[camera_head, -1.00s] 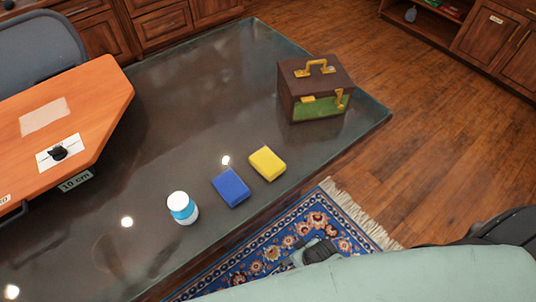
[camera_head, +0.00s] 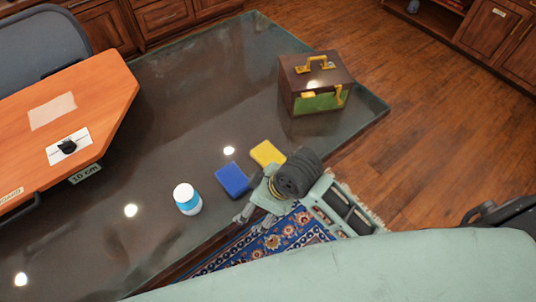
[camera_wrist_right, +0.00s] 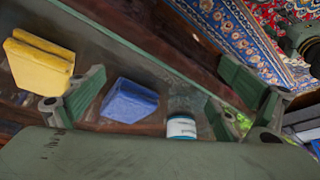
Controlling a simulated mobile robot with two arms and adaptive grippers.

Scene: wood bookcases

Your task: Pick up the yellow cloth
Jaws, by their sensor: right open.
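The yellow cloth (camera_head: 266,153) is a folded block lying flat on the dark glass table (camera_head: 190,90), beyond the blue cloth. In the right wrist view the yellow cloth (camera_wrist_right: 38,65) is at the left, outside the left finger. My right gripper (camera_head: 252,214) is over the table's near edge, apart from the yellow cloth and on its near side. In the wrist view its fingers (camera_wrist_right: 163,92) are spread wide with nothing held between them. My left gripper is not in view.
A blue cloth (camera_head: 232,180) lies beside the yellow one; a white-and-blue bottle (camera_head: 187,200) stands left of it. A brown box with yellow handles (camera_head: 315,82) stands at the table's right corner. An orange board (camera_head: 70,110) is at the left. The table's far middle is clear.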

